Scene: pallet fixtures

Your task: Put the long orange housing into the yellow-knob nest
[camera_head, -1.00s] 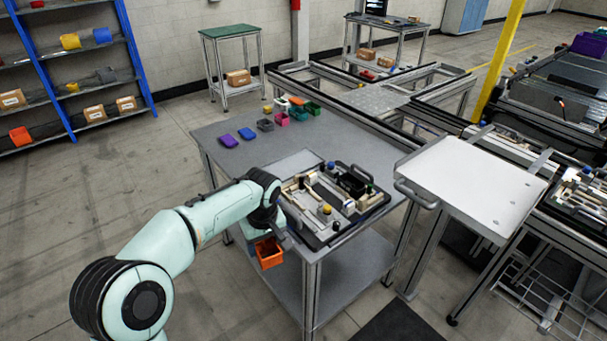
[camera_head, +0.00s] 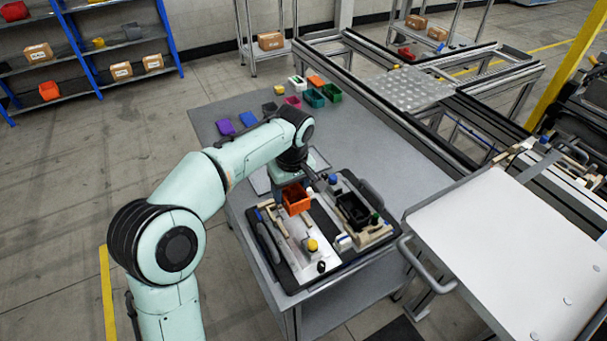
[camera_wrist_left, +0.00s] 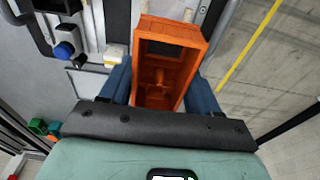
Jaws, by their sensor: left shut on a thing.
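My left gripper (camera_head: 288,180) is shut on the orange housing (camera_head: 296,200), an open-topped box. In the left wrist view the housing (camera_wrist_left: 160,85) sits between the two blue fingers (camera_wrist_left: 160,88). It is over the far left part of the black-rimmed fixture pallet (camera_head: 270,258). The yellow knob (camera_head: 312,245) stands on the pallet's near part, nearer the camera than the housing. I cannot tell whether the housing touches the pallet. The nest floor under it is partly hidden. My right gripper is not in view.
A black housing (camera_head: 353,211) sits in the pallet's right part, near a blue knob (camera_head: 332,179) and a green knob (camera_head: 375,218). Several coloured parts, including a purple one (camera_head: 225,127), lie at the table's back. A white-topped cart (camera_head: 500,250) stands at right.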

